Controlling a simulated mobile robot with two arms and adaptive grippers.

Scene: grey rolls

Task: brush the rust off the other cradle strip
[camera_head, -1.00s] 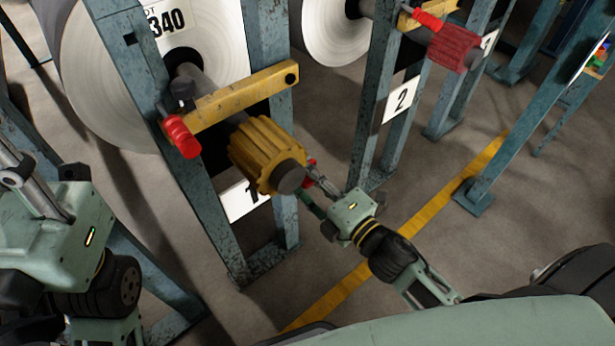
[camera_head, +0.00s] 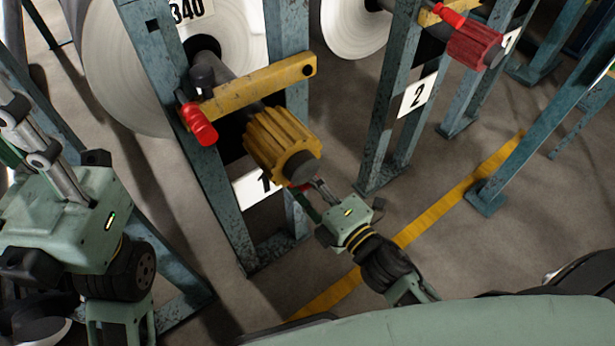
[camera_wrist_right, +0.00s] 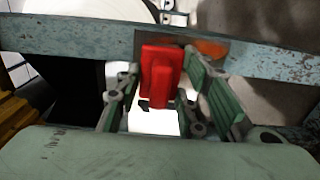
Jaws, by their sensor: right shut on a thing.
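My right gripper (camera_head: 308,192) is below the end of the yellow fluted chuck (camera_head: 282,143), in front of the first rack. It is shut on a red brush, which shows as a red block (camera_wrist_right: 162,76) between the fingers in the right wrist view; its bristles are not clear. Just behind the brush, a blue-green painted steel bar (camera_wrist_right: 80,43) crosses that view, with an orange-brown rusty strip (camera_wrist_right: 210,47) on it. I cannot tell whether the brush touches the strip. My left gripper (camera_head: 28,148) is at the left edge, its fingertips partly cut off; I cannot tell its opening.
A yellow latch bar (camera_head: 255,88) with a red handle (camera_head: 198,125) crosses the rack above the chuck. A large white roll (camera_head: 125,75) hangs behind. A second rack with a number 2 sign (camera_head: 417,95) and red chuck (camera_head: 474,46) stands right. A yellow line (camera_head: 460,200) marks the clear floor.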

